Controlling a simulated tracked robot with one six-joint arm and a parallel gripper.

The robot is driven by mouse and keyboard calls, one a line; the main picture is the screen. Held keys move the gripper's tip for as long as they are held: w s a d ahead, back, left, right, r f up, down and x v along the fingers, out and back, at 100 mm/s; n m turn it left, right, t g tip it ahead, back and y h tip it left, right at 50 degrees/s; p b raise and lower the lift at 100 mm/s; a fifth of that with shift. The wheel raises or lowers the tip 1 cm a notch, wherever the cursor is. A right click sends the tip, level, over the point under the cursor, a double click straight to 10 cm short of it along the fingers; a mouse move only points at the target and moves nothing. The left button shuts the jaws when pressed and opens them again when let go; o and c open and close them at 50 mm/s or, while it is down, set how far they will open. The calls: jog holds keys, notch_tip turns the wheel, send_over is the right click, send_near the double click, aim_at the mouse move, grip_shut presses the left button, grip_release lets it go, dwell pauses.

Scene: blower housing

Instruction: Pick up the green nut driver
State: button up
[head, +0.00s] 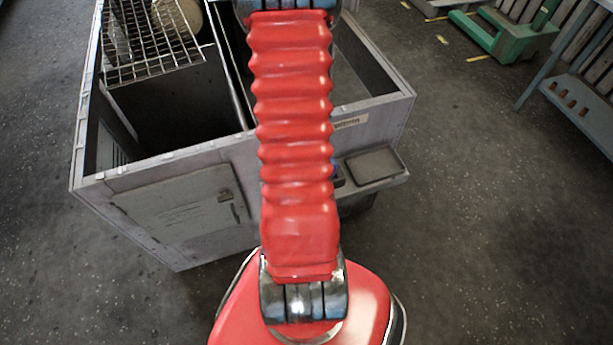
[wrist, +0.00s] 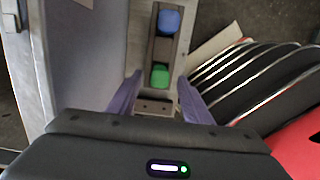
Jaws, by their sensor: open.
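The green nut driver (wrist: 160,76) shows in the wrist view as a green end, upper middle, in a narrow grey holder (wrist: 141,35) beside the housing wall. My gripper (wrist: 159,80) is open, with one purple finger to the left and one to the right of the green end in the picture. I cannot tell whether the fingers are level with it or still above it. In the head view my red arm hides the gripper and the green nut driver.
A blue-ended tool (wrist: 168,21) sits in the same holder, beyond the green one. The grey blower housing (head: 165,205) has a wire grid (head: 150,45) and a small side tray (head: 373,164). A green stand (head: 500,40) is at far right.

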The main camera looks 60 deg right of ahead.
jog(key=shift+s+d+f, duration=0.1)
jog(key=shift+d+f, duration=0.05)
jog(key=shift+f, duration=1.65)
jog(key=shift+c, duration=0.3)
grip_shut()
